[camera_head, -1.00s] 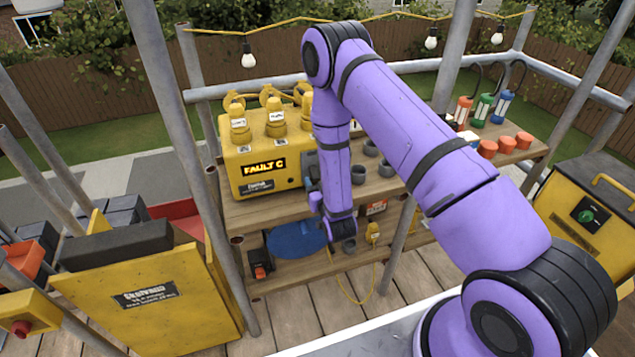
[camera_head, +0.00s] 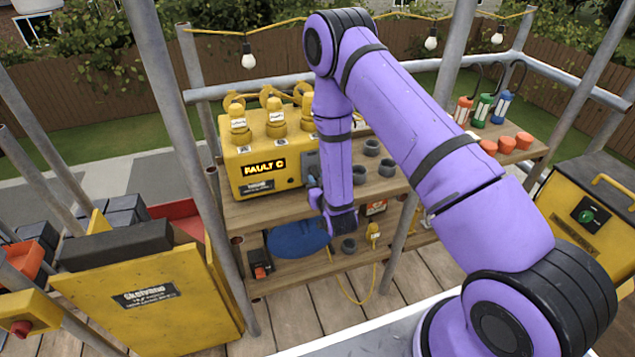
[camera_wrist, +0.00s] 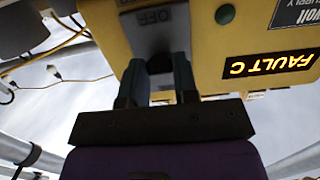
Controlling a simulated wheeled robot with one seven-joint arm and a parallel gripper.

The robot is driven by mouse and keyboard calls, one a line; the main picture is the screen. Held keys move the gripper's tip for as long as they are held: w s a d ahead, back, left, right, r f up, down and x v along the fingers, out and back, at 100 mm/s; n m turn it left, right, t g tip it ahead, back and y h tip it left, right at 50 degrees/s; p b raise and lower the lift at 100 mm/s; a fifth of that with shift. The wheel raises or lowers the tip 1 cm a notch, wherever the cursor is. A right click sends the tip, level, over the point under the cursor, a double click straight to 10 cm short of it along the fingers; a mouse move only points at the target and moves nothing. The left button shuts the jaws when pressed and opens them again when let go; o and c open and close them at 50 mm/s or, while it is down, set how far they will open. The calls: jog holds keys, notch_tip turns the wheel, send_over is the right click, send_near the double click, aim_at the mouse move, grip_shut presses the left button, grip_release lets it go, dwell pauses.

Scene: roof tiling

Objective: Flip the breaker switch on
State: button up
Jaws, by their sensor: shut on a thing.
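A yellow supply box (camera_head: 250,168) with a lit "FAULT C" display stands on the upper wooden shelf. A grey breaker panel (camera_head: 311,162) shows on its right side, partly covered by my purple arm. In the wrist view the picture is upside down; the grey breaker plate (camera_wrist: 152,22) carries an "OFF" label. My gripper (camera_wrist: 158,72) is at this plate, its two fingers closed on either side of the dark breaker switch (camera_wrist: 160,63). The lever's exact position is hard to tell. In the head view the fingers are mostly hidden by my wrist.
Grey cups (camera_head: 372,147) stand on the shelf right of my forearm. A blue item (camera_head: 298,240) lies on the lower shelf. A scaffold pole (camera_head: 190,130) rises left of the box. Orange caps (camera_head: 507,145) and colored lamps sit further right.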

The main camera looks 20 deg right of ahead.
aim_at(314, 171)
jog(key=r+g, duration=0.1)
jog(key=g, duration=0.2)
jog(key=shift+r, duration=0.4)
jog(key=r+g, duration=0.1)
jog(key=g, duration=0.1)
jog(key=shift+r+g, duration=0.1)
jog(key=shift+g, duration=0.2)
jog(key=shift+w+r+g, duration=0.2)
jog(key=shift+r+g, duration=0.15)
jog(key=shift+g, duration=0.5)
jog(key=shift+w+r+g, duration=0.15)
jog(key=shift+r+g, duration=0.15)
jog(key=shift+g, duration=0.6)
jog(key=shift+w+r+g, duration=0.2)
jog(key=shift+r+g, duration=0.15)
jog(key=shift+g, duration=0.5)
jog(key=o, duration=0.9)
jog(key=v, duration=1)
jog(key=shift+s+r, duration=0.1)
jog(key=shift+r, duration=0.25)
